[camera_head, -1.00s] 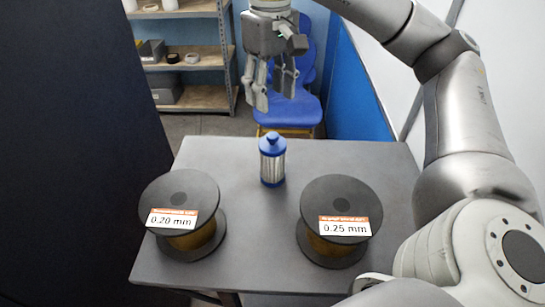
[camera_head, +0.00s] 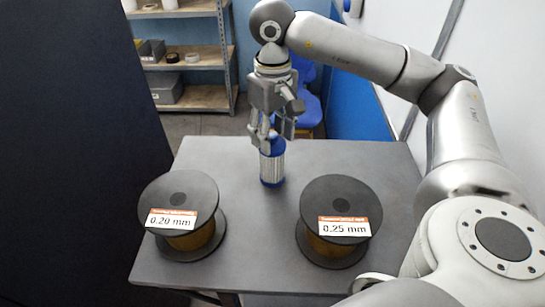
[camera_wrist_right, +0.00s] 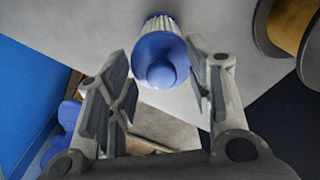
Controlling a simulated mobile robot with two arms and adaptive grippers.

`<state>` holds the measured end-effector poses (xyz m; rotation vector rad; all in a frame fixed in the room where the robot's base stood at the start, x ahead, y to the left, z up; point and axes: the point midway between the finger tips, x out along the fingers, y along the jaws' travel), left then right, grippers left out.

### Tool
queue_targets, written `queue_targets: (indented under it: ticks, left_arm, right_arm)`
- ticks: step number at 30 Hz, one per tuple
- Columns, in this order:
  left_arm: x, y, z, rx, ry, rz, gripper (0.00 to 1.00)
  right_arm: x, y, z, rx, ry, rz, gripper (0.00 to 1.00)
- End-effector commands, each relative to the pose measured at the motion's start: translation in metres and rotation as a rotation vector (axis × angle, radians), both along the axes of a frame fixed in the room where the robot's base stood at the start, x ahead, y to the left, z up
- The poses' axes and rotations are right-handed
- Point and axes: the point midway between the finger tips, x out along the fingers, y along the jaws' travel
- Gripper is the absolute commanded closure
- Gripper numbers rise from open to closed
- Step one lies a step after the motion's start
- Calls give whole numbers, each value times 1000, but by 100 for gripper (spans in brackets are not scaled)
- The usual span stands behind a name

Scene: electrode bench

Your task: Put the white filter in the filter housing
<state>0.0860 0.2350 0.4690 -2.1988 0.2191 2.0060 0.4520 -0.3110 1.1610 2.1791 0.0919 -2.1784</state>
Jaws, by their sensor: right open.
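The white filter (camera_head: 272,169) stands upright on the grey table, with a blue cap and a blue base. My right gripper (camera_head: 273,138) is over its top, fingers pointing down on either side of the blue cap. In the right wrist view the filter's blue cap (camera_wrist_right: 160,62) lies between the two open fingers of my right gripper (camera_wrist_right: 163,95), with a visible gap at the right finger. The fingers hide part of the cap in the head view. No filter housing shows. My left gripper is not in view.
Two wire spools stand on the table (camera_head: 260,235): the 0.20 mm spool (camera_head: 180,192) at left and the 0.25 mm spool (camera_head: 341,192) at right. Behind the table are a blue chair (camera_head: 308,108) and a shelf (camera_head: 200,98). The table between the spools is clear.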

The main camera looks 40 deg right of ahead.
Motion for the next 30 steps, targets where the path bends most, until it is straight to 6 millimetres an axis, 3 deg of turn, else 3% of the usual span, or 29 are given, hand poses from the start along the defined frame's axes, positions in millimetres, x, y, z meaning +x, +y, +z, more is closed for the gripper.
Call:
queue_targets:
  ticks: [6, 17, 30]
  left_arm:
    - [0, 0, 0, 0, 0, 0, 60]
    - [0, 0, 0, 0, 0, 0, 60]
    - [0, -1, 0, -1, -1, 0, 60]
  right_arm:
    - [0, 0, -1, 1, -1, 1, 53]
    - [0, 0, -1, 1, 0, 1, 99]
    - [0, 0, 0, 1, -2, 1, 100]
